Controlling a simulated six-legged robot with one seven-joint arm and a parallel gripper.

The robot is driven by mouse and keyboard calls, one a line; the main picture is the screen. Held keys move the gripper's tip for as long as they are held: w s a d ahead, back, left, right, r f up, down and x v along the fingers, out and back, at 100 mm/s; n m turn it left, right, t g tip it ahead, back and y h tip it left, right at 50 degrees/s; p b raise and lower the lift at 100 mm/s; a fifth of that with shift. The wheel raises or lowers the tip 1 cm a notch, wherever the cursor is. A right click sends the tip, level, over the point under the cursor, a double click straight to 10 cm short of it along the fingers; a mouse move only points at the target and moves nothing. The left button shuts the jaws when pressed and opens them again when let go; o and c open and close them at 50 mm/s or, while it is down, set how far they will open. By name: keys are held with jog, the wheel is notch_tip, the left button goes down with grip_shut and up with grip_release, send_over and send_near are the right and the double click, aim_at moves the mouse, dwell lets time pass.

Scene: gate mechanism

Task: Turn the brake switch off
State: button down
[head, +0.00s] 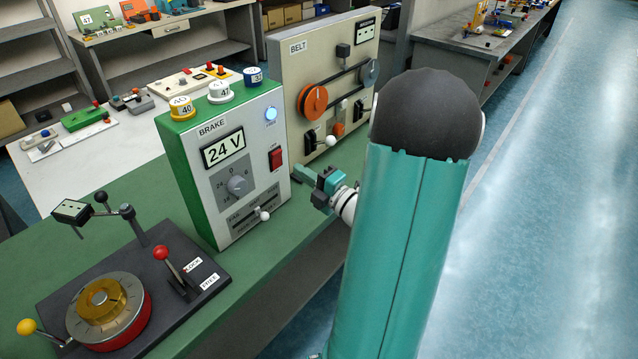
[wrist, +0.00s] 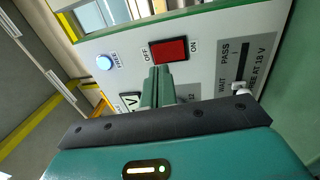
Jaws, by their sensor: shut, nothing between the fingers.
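The brake box (head: 212,188) is a white-faced box with a green side, standing on the green bench. Its red rocker switch (head: 276,158) is on the right part of the face. In the wrist view the red switch (wrist: 169,50) lies between the OFF and ON labels; I cannot tell which side is pressed in. A blue lamp (head: 271,113) above it glows, and the display (head: 223,148) reads 24 V. My gripper (head: 301,173) is shut and empty in front of the box. In the wrist view its fingertips (wrist: 158,72) appear just by the switch's edge; contact is unclear.
The brake face also has a grey dial (head: 238,187) and a slider with a white knob (head: 264,215). The belt panel (head: 290,75) stands behind. A turntable (head: 108,310) with a red-knobbed lever (head: 161,253) is at front left. The aisle floor (head: 540,220) at right is clear.

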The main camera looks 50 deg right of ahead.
aim_at(278, 156)
jog(key=w, duration=0.5)
jog(key=shift+w+r, duration=0.15)
jog(key=shift+r, duration=0.2)
jog(key=shift+a, duration=0.1)
jog(key=shift+w+r+g, duration=0.25)
jog(key=shift+g, duration=0.15)
jog(key=shift+f, duration=0.15)
jog(key=shift+s, duration=0.1)
